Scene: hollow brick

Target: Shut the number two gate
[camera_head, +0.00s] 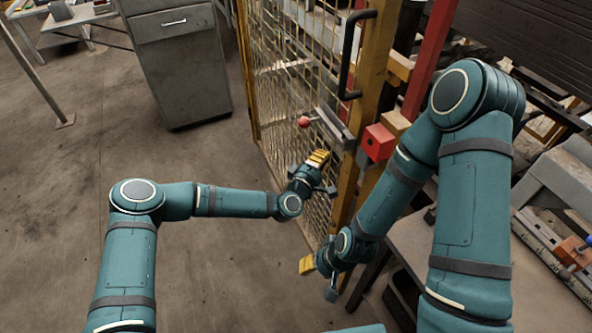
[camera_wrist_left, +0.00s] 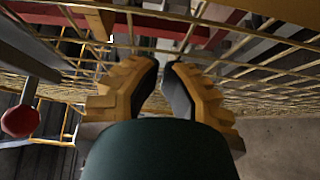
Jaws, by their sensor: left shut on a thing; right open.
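The gate (camera_head: 290,85) is a yellow-framed wire mesh panel in the middle of the head view. A black pull handle (camera_head: 347,60) is on its near upright. A grey bolt with a red knob (camera_head: 304,122) lies across the mesh; the knob also shows at the left of the wrist view (camera_wrist_left: 20,121). My left gripper (camera_head: 319,159) is at the mesh below the bolt, its yellow fingers (camera_wrist_left: 165,85) nearly together, shut on the mesh wire. My right gripper (camera_head: 318,278) is open and lower, beside the gate's bottom near corner. No number shows on the gate, and I cannot tell whether it is fully closed.
A red block (camera_head: 378,142) sits by the near upright, with a red post (camera_head: 428,60) behind it. A grey cabinet (camera_head: 180,65) stands at the back left. A grey bench (camera_head: 530,285) is at the right. The floor (camera_head: 60,190) at left is clear.

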